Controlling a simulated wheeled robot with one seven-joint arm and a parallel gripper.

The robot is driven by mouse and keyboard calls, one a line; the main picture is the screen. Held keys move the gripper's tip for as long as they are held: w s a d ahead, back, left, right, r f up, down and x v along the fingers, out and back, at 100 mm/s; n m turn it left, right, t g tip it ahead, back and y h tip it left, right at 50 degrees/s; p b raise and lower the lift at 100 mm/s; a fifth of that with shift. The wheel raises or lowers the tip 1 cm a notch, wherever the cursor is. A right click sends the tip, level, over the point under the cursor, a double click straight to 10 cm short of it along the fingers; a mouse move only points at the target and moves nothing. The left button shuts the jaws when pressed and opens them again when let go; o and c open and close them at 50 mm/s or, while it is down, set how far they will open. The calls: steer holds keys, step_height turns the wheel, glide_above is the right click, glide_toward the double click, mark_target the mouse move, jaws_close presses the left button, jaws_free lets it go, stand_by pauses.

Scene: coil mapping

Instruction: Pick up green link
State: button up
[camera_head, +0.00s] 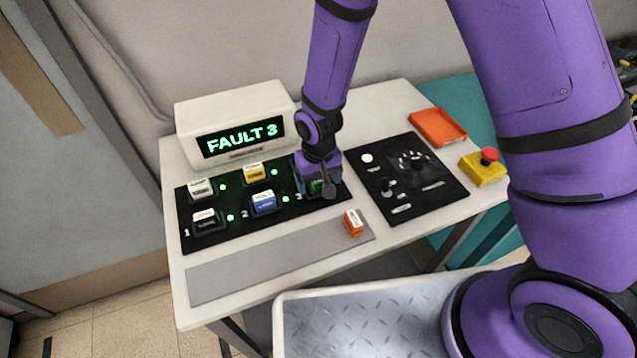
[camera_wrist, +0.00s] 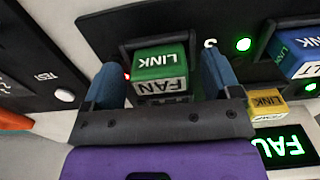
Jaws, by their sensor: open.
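The green link (camera_wrist: 160,65) sits in a socket of the black panel, with "LINK" on its top and "FAN" on its side. In the head view only a bit of its green (camera_head: 317,187) shows, as my gripper hides most of it. My gripper (camera_wrist: 162,78) is open, with one blue finger on each side of the green link. I cannot tell whether the fingers touch it.
Blue (camera_head: 263,202) and yellow (camera_head: 253,173) links sit left of my gripper in the black panel (camera_head: 245,230). An orange link (camera_head: 354,223) stands on the grey strip (camera_head: 270,266). A display (camera_head: 240,138) reads "FAULT 3". A control panel (camera_head: 425,190), orange tray (camera_head: 438,127) and red-topped button (camera_head: 487,163) are to the right.

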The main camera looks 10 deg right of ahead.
steer(key=c, duration=1)
steer(key=shift+r, duration=0.1)
